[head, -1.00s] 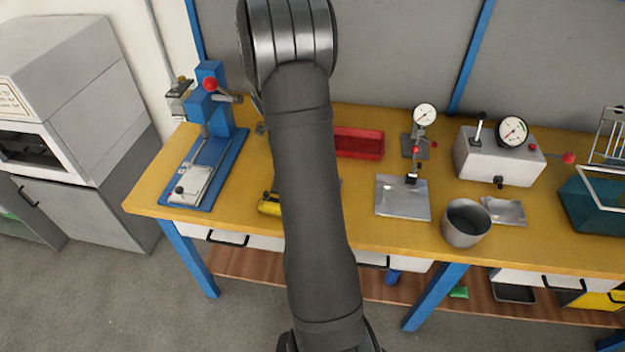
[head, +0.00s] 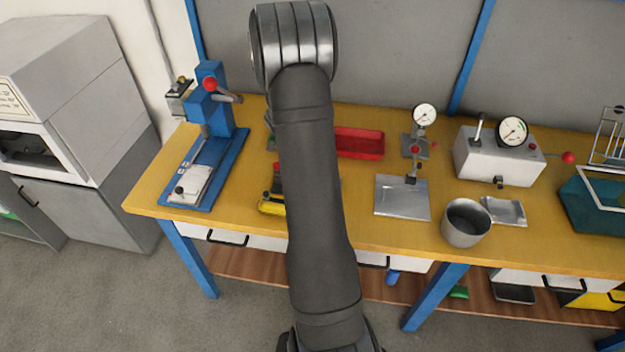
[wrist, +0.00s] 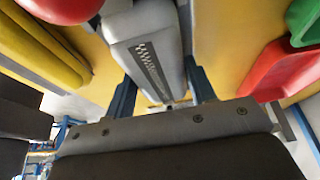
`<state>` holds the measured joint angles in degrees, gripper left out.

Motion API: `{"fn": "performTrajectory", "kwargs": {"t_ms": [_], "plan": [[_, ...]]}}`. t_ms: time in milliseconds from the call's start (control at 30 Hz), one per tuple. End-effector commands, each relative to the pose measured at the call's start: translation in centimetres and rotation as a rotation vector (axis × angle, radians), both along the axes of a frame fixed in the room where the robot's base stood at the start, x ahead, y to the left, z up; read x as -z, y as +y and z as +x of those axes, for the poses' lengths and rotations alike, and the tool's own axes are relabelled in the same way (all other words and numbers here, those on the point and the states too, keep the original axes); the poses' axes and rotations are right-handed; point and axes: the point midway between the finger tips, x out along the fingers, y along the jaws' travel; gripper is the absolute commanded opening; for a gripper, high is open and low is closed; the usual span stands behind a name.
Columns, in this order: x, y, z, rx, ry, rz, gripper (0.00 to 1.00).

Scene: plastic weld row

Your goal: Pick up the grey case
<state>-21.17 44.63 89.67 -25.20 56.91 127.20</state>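The grey case (wrist: 145,45) is a light grey block with a dark toothed strip along its face, at the top middle of the wrist view. My gripper (wrist: 160,75) has its two dark blue fingers apart, one on either side of the case. The fingers look open, with the case's near end between them; whether either finger touches it I cannot tell. In the head view my arm hides both the case and the gripper.
A yellow tool (head: 272,208) lies left of the case and shows in the wrist view (wrist: 40,50). A red bin (head: 360,143) is on the other side (wrist: 272,72), beside a green object (wrist: 304,22). A blue press (head: 208,150) stands at the bench's left.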

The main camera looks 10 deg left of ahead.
Motion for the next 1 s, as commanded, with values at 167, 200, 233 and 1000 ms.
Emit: {"fn": "performTrajectory", "kwargs": {"t_ms": [167, 200, 233, 1000], "plan": [[0.0, 0.0, 0.0, 0.0, 0.0, 0.0, 0.23], [0.0, 0.0, 0.0, 0.0, 0.0, 0.0, 0.23], [0.0, 0.0, 0.0, 0.0, 0.0, 0.0, 0.23], [-7.6, -5.4, -1.7, 0.005, -0.004, 0.001, 0.23]]}}
